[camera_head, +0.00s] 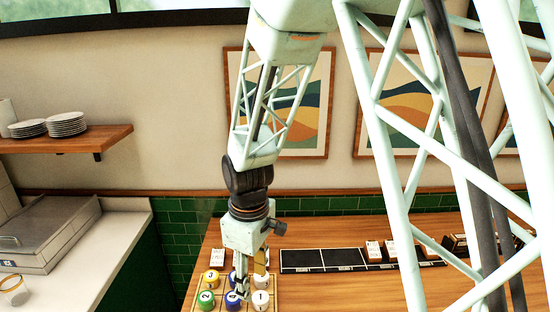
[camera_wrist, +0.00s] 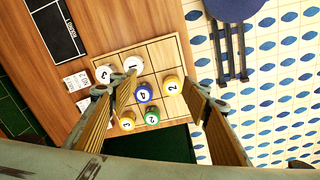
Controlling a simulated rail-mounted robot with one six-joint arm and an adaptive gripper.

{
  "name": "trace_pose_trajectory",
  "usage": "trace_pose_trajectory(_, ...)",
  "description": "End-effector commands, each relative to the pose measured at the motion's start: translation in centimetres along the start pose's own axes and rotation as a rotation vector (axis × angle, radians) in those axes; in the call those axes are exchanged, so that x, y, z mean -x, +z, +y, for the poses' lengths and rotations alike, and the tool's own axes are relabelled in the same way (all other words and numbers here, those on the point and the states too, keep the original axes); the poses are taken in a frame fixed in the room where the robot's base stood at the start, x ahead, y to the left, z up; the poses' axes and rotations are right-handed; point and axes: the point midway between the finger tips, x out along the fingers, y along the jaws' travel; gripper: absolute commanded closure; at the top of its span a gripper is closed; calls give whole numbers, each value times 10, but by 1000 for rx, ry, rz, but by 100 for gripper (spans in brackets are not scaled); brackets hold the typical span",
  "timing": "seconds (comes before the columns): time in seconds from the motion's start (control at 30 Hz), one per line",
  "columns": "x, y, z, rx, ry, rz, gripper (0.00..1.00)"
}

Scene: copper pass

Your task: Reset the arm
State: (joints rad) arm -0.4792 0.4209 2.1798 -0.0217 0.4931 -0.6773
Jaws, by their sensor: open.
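My gripper (camera_head: 246,284) hangs down over the wooden grid board at the lower centre of the head view. In the wrist view, its fingers (camera_wrist: 163,95) are spread wide with nothing held between them. My arm comes down from the top of the head view. The board (camera_wrist: 160,48) carries several numbered pieces: white ones (camera_wrist: 133,64), a blue one (camera_wrist: 143,93), yellow ones (camera_wrist: 172,85) and a green one (camera_wrist: 152,115). The gripper is above the pieces; the exact gap cannot be told. It hides part of the board in the head view.
The board lies on a wooden table (camera_head: 340,290). A white counter (camera_head: 95,265) with a metal appliance (camera_head: 45,230) stands at left. A shelf (camera_head: 70,140) holds plates. A round blue seat (camera_wrist: 232,8) stands beyond the table.

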Motion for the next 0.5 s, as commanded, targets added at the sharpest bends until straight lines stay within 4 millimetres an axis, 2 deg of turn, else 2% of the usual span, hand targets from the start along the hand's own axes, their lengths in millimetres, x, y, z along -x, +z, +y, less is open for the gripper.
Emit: trace_pose_trajectory(0.5,64,67,12,-210,41,35,56)
